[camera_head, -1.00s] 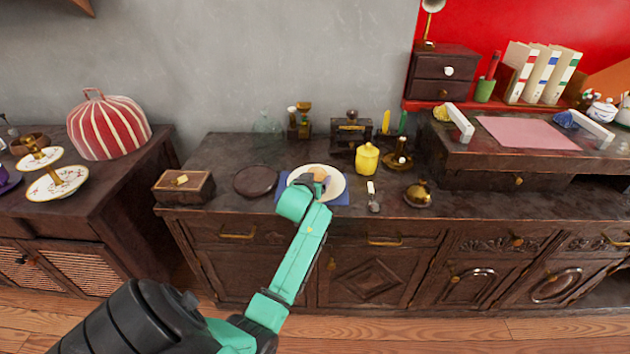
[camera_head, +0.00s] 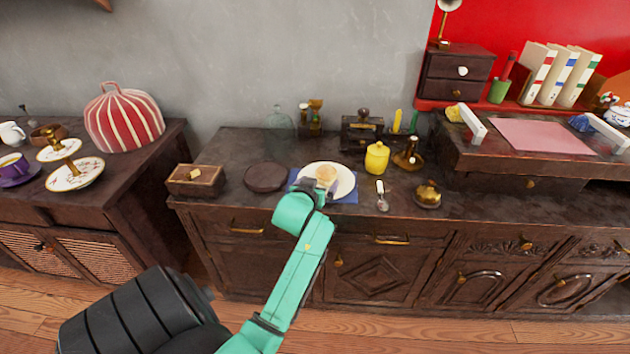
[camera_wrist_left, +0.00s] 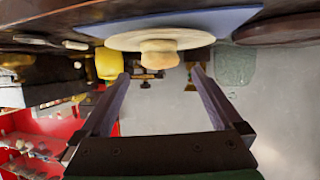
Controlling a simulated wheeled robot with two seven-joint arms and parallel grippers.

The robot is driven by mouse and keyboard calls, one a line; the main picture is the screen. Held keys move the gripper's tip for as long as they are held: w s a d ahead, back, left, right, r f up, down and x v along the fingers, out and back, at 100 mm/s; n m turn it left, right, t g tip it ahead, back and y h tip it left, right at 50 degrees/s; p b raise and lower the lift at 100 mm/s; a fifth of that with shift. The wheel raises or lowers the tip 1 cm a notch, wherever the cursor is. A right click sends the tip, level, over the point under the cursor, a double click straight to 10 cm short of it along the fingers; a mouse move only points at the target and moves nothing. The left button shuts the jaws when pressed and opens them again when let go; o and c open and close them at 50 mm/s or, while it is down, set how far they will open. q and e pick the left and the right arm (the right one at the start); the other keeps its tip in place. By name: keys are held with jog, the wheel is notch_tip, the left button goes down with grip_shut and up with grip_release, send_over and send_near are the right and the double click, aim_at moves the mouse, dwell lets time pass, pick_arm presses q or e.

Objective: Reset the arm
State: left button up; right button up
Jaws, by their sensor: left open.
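My left arm comes in from the lower left in the head view. Its gripper (camera_head: 318,188) is at the front of the plate, mostly hidden behind the wrist. In the left wrist view the gripper (camera_wrist_left: 160,82) is open, with its two fingers apart and nothing between them. The white plate (camera_head: 343,181) lies on a blue napkin (camera_head: 345,198) on the dark sideboard, with a pale round bun (camera_head: 326,174) on it. The plate (camera_wrist_left: 120,41) and bun (camera_wrist_left: 158,55) appear upside down beyond the fingers in the wrist view. My right gripper does not show.
Around the plate stand a yellow jar (camera_head: 377,158), a spoon (camera_head: 382,198), a brass bell (camera_head: 428,194), a dark round board (camera_head: 266,177) and a wooden box (camera_head: 195,180). A striped cloche (camera_head: 123,122) is on the left cabinet. The floor in front is clear.

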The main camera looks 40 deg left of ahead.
pick_arm(q)
jog(key=v, duration=0.4)
jog(key=shift+s+d+r, duration=0.1)
jog(key=shift+s, duration=0.2)
